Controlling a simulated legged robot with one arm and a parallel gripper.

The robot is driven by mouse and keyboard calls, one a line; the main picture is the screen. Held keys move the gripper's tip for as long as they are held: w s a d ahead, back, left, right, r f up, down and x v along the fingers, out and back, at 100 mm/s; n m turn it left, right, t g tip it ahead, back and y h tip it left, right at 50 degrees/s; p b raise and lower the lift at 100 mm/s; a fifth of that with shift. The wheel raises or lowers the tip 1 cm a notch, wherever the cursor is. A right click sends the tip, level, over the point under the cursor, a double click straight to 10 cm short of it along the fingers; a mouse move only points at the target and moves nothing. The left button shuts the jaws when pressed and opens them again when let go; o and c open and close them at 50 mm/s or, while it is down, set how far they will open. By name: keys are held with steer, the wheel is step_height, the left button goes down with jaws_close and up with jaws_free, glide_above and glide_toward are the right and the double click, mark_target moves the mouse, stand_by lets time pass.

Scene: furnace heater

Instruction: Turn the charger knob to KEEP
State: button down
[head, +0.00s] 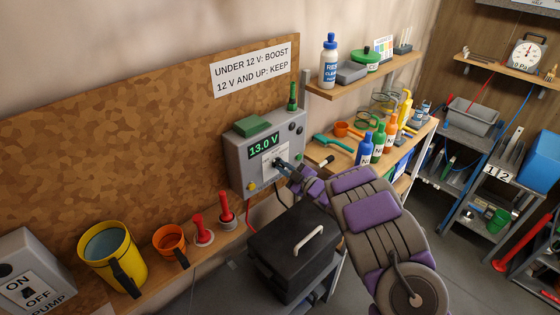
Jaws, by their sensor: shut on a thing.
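The grey charger box (239,159) is fixed to the wall panel left of centre. Its green display (264,146) reads 13.0 V. A white label plate (268,162) sits below the display. My gripper (279,163) reaches in from the lower right and is shut on the charger knob at this plate. My fingers hide the knob, so its pointer and setting cannot be read. A sign (254,70) above reads "UNDER 12 V: BOOST" and "12 V AND UP: KEEP".
A black battery-like box (290,250) with a pale handle stands below my arm. A yellow jug (112,255), an orange cup (170,243) and red-handled items stand on the ledge at left. Shelves with bottles (365,148) are to the right of the charger.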

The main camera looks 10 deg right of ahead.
steer(key=shift+s+f+m, duration=0.1)
steer(key=shift+f+m, duration=0.2)
steer(key=shift+f, duration=0.05)
steer(key=shift+a+r+m+p, duration=0.1)
steer(key=shift+m+p, duration=2)
steer(key=shift+p, duration=1.45)
steer(key=shift+m+p, duration=1.6)
steer(key=shift+p, duration=0.5)
steer(key=c, duration=1.5)
jaws_free()
steer(key=o, duration=0.5)
steer(key=shift+r, duration=0.1)
steer(key=b+v, duration=0.2)
steer(key=v, duration=0.5)
